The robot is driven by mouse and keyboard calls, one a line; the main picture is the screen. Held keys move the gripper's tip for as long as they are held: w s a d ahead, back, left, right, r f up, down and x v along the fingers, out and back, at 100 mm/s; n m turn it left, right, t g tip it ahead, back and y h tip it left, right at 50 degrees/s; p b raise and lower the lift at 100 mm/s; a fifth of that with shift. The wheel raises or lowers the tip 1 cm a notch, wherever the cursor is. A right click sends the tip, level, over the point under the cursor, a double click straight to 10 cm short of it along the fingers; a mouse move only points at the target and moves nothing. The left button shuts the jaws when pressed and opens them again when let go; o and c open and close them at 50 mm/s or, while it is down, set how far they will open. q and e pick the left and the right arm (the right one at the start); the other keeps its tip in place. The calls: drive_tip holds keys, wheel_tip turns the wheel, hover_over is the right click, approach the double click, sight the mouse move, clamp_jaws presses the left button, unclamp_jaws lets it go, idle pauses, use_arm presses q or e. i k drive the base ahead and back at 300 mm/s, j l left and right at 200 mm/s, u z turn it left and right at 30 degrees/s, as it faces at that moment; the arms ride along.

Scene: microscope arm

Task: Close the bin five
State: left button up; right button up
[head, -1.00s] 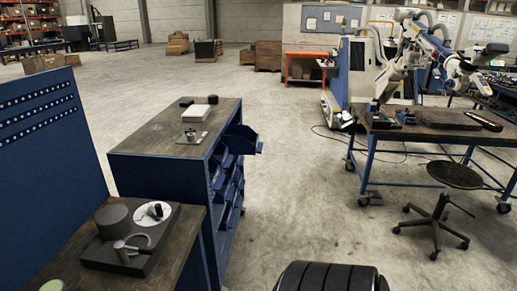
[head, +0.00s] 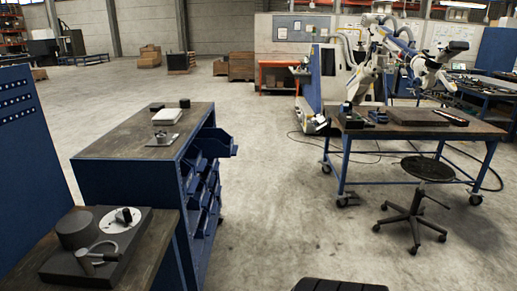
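A blue cabinet (head: 105,194) with a dark worktop stands left of centre. Its right side holds several blue bins in rows. One upper bin (head: 222,148) sticks out well beyond the others, pulled open towards the right. Lower bins (head: 202,196) show only at a steep angle, and some seem to stick out a little. I can read no numbers, so I cannot tell which is bin five. Neither of my grippers is in view.
A near bench with a grey block device (head: 90,250) fills the lower left. A black stool (head: 427,170) and a blue-legged table (head: 420,130) with a robot arm (head: 400,55) stand right. Open concrete floor (head: 280,210) lies between cabinet and stool.

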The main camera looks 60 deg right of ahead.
sight(214, 143)
drive_tip(key=l+z, duration=0.15)
drive_tip(key=z, duration=0.25)
drive_tip(key=l+z, duration=0.15)
drive_tip(key=z, duration=0.3)
drive_tip(key=i+l+z, duration=0.1)
drive_tip(key=z, duration=0.3)
drive_tip(key=l+z, duration=0.15)
drive_tip(key=z, duration=0.25)
drive_tip(key=i+l, duration=0.5)
drive_tip(key=i+l+u, duration=0.1)
drive_tip(key=i, duration=0.25)
drive_tip(key=i+l, duration=0.15)
drive_tip(key=i, duration=0.25)
drive_tip(key=i+l+u, duration=0.15)
drive_tip(key=i, duration=0.2)
